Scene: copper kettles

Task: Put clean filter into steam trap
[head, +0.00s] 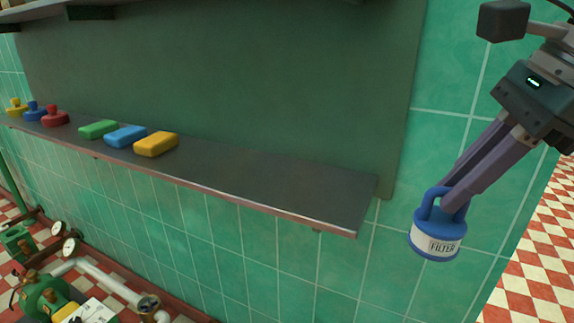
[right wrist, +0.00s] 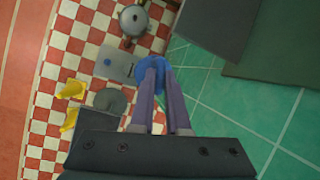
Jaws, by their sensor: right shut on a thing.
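My right gripper (head: 452,200) is shut on the looped handle of a blue and white filter (head: 436,244) whose band reads "FILTER". The filter hangs roughly upright in the air, right of the shelf and in front of the green tiles. In the right wrist view the filter's blue part (right wrist: 152,63) shows at the fingertips, and the rest is hidden by the fingers. Green equipment (head: 48,296) with pale pipes and a brass fitting (head: 148,304) stands low at the lower left. I cannot tell for sure which part is the steam trap. My left gripper is not in view.
A dark wall shelf (head: 270,192) holds green (head: 98,129), blue (head: 125,136) and yellow (head: 156,144) blocks, and several knobbed pieces at its far left. Gauges (head: 71,246) stand below. In the right wrist view, a grey kettle-like pot (right wrist: 134,20) and yellow items (right wrist: 72,89) are on the checkered floor.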

